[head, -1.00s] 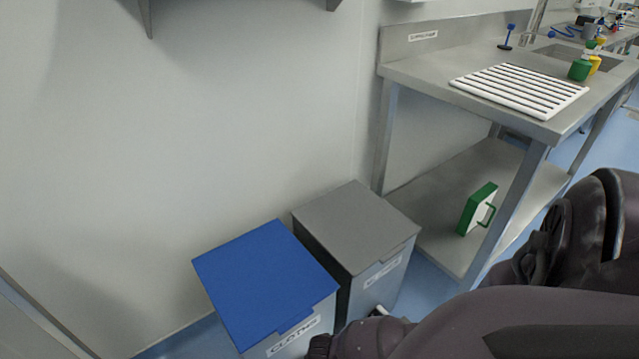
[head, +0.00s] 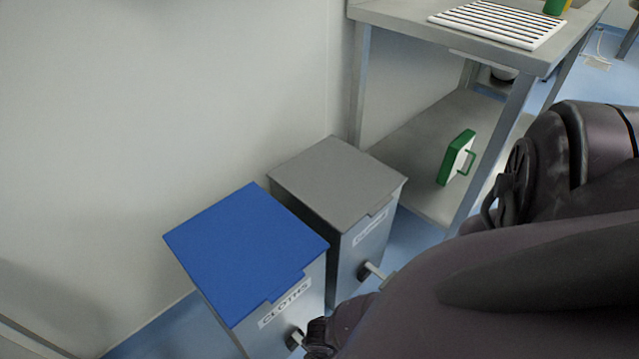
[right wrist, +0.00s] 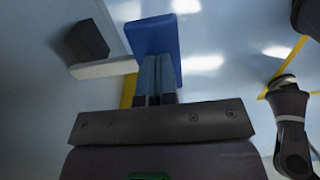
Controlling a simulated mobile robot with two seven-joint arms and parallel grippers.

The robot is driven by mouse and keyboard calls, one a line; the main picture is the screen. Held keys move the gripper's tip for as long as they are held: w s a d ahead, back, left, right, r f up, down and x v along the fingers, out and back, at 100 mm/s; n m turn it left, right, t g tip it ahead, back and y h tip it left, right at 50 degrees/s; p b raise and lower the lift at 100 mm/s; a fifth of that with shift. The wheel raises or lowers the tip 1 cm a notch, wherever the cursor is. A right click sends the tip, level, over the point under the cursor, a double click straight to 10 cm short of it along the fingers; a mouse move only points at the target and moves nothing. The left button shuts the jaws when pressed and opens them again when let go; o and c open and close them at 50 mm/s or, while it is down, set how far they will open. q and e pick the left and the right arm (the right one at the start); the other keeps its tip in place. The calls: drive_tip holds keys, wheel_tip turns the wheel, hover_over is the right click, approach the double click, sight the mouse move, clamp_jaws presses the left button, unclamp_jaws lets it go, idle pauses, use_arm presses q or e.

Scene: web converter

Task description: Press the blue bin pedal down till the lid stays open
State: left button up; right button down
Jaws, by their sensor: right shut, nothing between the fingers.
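The blue-lidded bin (head: 245,250) stands against the wall with its lid lying flat and shut; its front label reads CLOTHS. Low on its front is a dark block (head: 296,338) with a pale lever, partly hidden by my right arm. In the right wrist view, a dark block (right wrist: 87,40) and white lever (right wrist: 105,67) lead to a blue pedal plate (right wrist: 153,36). My right gripper (right wrist: 154,62) is shut and empty, its fingertips overlapping the pedal plate; I cannot tell if they touch. My left gripper is not in view.
A grey-lidded bin (head: 338,180) with its own pedal block (head: 370,271) stands close on the right. A steel table (head: 400,14) with a lower shelf stands beyond, holding a green and white case (head: 457,157). The wall closes off the back.

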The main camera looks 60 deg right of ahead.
idle(0.3)
drive_tip(key=shift+s+f+t+b, duration=0.2)
drive_tip(key=shift+f+t, duration=0.2)
drive_tip(key=shift+f, duration=0.1)
drive_tip(key=shift+s+f+t+b, duration=0.15)
drive_tip(key=shift+f+t+b, duration=0.05)
drive_tip(key=shift+f+t, duration=0.25)
drive_tip(key=shift+s+f+b, duration=0.2)
drive_tip(key=shift+f+b, duration=0.45)
drive_tip(key=shift+f, duration=0.45)
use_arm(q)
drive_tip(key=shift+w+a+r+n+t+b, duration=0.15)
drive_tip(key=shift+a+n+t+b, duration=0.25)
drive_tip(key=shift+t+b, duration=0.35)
use_arm(e)
drive_tip(key=shift+w+f, duration=0.35)
drive_tip(key=shift+f, duration=0.55)
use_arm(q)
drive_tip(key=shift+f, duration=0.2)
use_arm(e)
drive_tip(key=shift+w, duration=0.1)
drive_tip(key=shift+r, duration=0.1)
